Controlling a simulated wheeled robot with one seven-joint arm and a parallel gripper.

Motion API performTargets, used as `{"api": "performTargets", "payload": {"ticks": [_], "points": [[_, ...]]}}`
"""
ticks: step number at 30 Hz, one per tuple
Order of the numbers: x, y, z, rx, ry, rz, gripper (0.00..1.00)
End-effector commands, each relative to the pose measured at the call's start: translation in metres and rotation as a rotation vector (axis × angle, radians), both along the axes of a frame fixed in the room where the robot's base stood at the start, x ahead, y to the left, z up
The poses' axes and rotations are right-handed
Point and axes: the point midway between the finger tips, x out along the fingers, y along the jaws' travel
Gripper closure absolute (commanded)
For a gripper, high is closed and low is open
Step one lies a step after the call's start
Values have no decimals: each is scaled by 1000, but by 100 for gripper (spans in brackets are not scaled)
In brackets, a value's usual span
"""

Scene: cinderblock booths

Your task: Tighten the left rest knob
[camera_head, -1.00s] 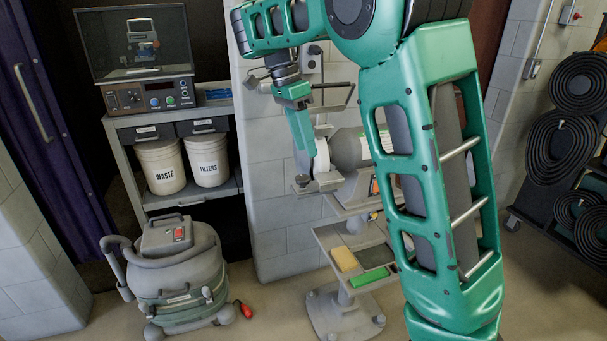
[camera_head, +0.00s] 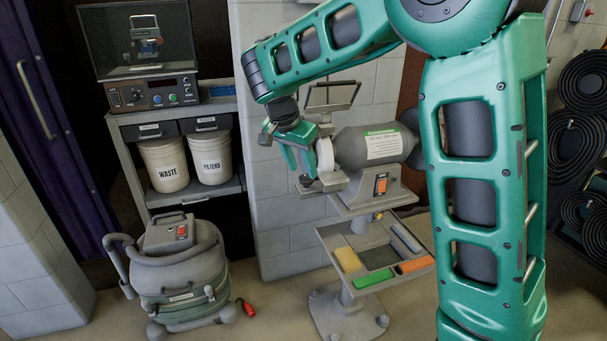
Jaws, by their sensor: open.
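A bench grinder (camera_head: 372,147) with a grey motor body, a white wheel (camera_head: 325,154) on its left side and an orange switch stands on a pedestal. The left tool rest (camera_head: 330,182) is a grey plate below and in front of the white wheel. My green gripper (camera_head: 304,172) hangs just left of the wheel, its fingers pointing down near the rest's left end. It is open and nothing shows between the fingers. The left rest knob cannot be made out clearly; it is small or hidden by my gripper. I cannot tell whether the fingers touch the rest.
A tray (camera_head: 327,238) under the grinder holds yellow, green and orange items. A shop vacuum (camera_head: 180,262) stands on the floor at left. A shelf unit (camera_head: 127,176) holds two white buckets. Hose reels (camera_head: 577,145) stand at right.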

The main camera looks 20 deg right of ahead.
Motion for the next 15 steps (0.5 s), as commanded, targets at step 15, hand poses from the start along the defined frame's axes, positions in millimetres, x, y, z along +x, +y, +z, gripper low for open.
{"api": "performTargets", "payload": {"ticks": [15], "points": [[7,-10,-30,1,0,-1,58]]}}
